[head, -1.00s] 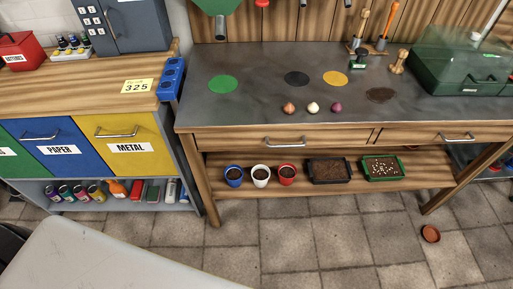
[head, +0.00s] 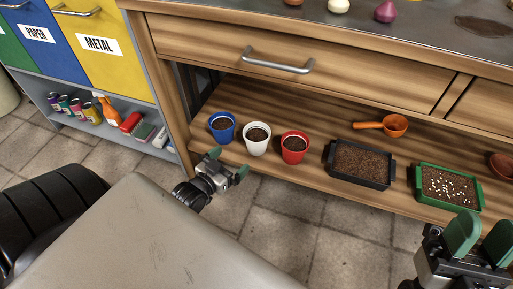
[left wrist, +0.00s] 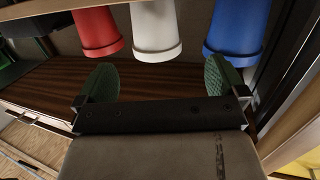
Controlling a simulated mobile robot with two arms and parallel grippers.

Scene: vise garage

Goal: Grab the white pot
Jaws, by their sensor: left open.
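The white pot (head: 257,147), filled with dark soil, stands upright on the bench's lower shelf between a blue pot (head: 222,134) and a red pot (head: 294,156). My left gripper (head: 228,163) is open and empty at the shelf's front edge, just in front of the white pot and apart from it. In the left wrist view, which looks upside down, the white pot (left wrist: 155,32) lies beyond the gap between my fingers (left wrist: 158,79). The red pot (left wrist: 97,35) and blue pot (left wrist: 236,32) flank it. My right gripper (head: 481,239) is open and empty at the lower right.
On the same shelf are a black soil tray (head: 360,178), an orange scoop (head: 384,125) and a green seed tray (head: 450,202). A drawer handle (head: 278,60) juts out above the pots. Recycling bins (head: 100,45) stand at left.

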